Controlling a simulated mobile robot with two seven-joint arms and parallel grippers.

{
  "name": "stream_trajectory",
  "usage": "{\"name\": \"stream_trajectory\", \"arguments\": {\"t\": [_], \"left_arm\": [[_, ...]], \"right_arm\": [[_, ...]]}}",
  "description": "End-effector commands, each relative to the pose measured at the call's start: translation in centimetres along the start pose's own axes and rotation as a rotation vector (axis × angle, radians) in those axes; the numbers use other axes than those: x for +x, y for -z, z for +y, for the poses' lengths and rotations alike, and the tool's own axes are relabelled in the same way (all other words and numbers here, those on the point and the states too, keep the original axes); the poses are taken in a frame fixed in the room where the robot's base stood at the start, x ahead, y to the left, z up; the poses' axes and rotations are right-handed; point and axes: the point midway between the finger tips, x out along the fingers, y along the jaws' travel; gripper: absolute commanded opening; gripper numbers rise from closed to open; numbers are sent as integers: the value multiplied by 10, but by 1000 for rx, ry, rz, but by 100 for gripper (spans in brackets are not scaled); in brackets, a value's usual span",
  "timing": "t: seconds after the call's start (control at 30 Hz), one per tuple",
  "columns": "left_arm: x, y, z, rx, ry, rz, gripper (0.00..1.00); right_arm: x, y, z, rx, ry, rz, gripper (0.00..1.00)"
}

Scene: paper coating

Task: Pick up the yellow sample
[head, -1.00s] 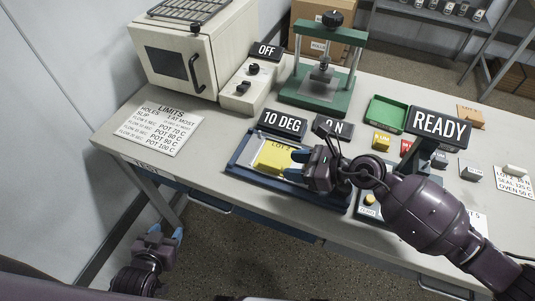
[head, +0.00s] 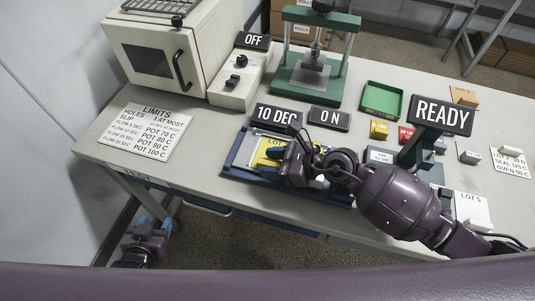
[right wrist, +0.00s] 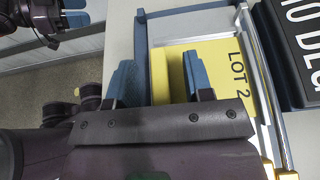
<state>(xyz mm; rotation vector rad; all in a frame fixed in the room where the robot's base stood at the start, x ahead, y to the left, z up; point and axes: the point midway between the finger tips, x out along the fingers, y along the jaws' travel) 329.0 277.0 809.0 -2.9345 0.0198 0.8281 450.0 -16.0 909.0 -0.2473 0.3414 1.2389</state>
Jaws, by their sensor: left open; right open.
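In the right wrist view, the sample (right wrist: 213,58) fills the area around and between my right fingers. My right gripper (head: 273,162) is open at the sample's near right part. Its two blue fingers (right wrist: 163,82) stand apart, with a yellow strip between them; I cannot tell whether they touch it. My left gripper (head: 156,225) is open and empty, low beside the table's front left edge.
The 10 DEG sign (head: 276,119) and ON sign (head: 329,118) stand close behind the tray. A green tray (head: 382,99), a green press (head: 307,85) and a white oven (head: 150,50) stand further back.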

Motion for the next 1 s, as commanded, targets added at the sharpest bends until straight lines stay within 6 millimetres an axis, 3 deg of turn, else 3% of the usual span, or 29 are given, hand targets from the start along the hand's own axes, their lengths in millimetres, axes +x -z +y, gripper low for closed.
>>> {"name": "stream_trajectory", "arguments": {"t": [0.13, 0.43, 0.77, 1.0], "left_arm": [[1, 2, 0, 0, -1, 3, 51], [-1, -2, 0, -1, 0, -5, 51], [-5, -6, 0, -2, 2, -15, 51], [-8, 7, -1, -2, 1, -4, 51]], "right_arm": [[0, 0, 0, 0, 0, 0, 45], [0, 0, 0, 1, 0, 0, 0], [-1, -3, 0, -1, 0, -1, 0], [-14, -36, 0, -4, 0, -4, 0]]}}
